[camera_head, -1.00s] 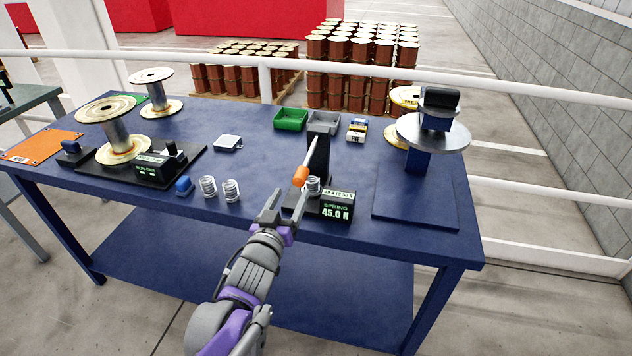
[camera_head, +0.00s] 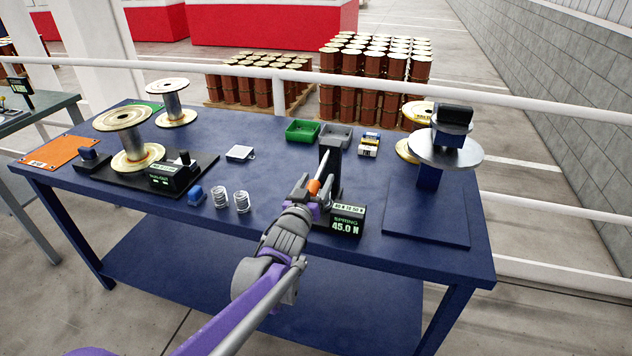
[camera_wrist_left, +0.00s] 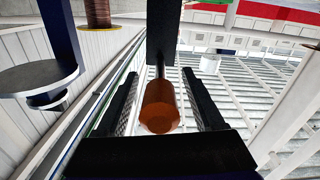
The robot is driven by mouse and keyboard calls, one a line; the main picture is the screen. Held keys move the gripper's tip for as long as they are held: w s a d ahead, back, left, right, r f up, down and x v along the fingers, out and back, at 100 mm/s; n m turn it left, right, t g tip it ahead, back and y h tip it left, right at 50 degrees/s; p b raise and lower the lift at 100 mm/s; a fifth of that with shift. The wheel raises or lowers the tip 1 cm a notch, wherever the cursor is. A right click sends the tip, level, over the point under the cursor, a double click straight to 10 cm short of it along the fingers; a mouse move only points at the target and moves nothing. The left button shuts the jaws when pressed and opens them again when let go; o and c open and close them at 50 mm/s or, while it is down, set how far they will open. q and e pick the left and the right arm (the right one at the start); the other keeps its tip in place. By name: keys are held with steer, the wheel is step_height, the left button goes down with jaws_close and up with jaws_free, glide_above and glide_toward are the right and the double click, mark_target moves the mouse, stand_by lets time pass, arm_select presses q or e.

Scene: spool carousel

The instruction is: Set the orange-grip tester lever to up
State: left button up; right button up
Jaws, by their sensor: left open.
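The tester lever's orange grip (camera_head: 313,187) is at the front of the spring tester (camera_head: 345,222), whose display reads SPRING 45.0 N. The lever's thin metal rod (camera_head: 322,166) slants up from the grip beside the dark upright post (camera_head: 334,168). My left gripper (camera_head: 309,190) is open, with its fingers on either side of the orange grip. In the left wrist view the orange grip (camera_wrist_left: 160,106) sits between the two dark fingers, with visible gaps on both sides. The spring in the tester is hidden behind my gripper. My right gripper is not in view.
A spool stand with a metal disc (camera_head: 462,153) is at the right. Free tabletop lies around the middle.

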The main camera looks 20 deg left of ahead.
arm_select(q)
jaws_close()
stand_by(1.4)
